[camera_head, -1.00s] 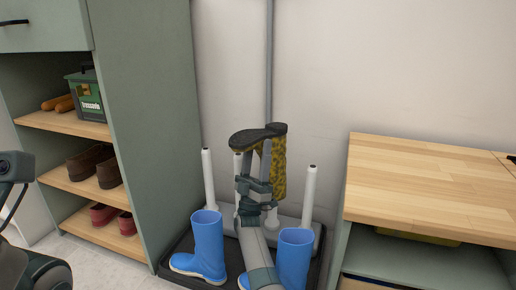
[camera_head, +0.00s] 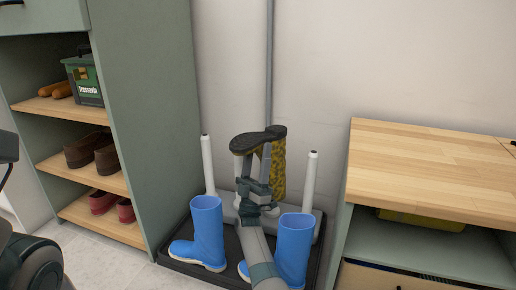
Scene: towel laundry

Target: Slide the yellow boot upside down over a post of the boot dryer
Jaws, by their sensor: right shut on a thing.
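The yellow boot (camera_head: 279,165) is upside down, its dark sole (camera_head: 258,138) facing up, above the middle of the boot dryer. My right gripper (camera_head: 262,160) is shut on the yellow boot, its fingers reaching up to it from the front. The boot dryer has a white post at left (camera_head: 208,165) and another at right (camera_head: 310,180), both bare. The middle of the dryer and the boot's opening are largely hidden behind my right arm, so I cannot tell whether a post is inside the boot. My left gripper is not in view; only part of my left arm shows at the left edge.
Two blue boots, left (camera_head: 206,235) and right (camera_head: 293,250), stand upright on the dark tray (camera_head: 232,271) in front of the dryer. A green shelf unit (camera_head: 150,120) holds shoes at left. A wood-topped bench (camera_head: 430,180) stands at right. The wall is close behind.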

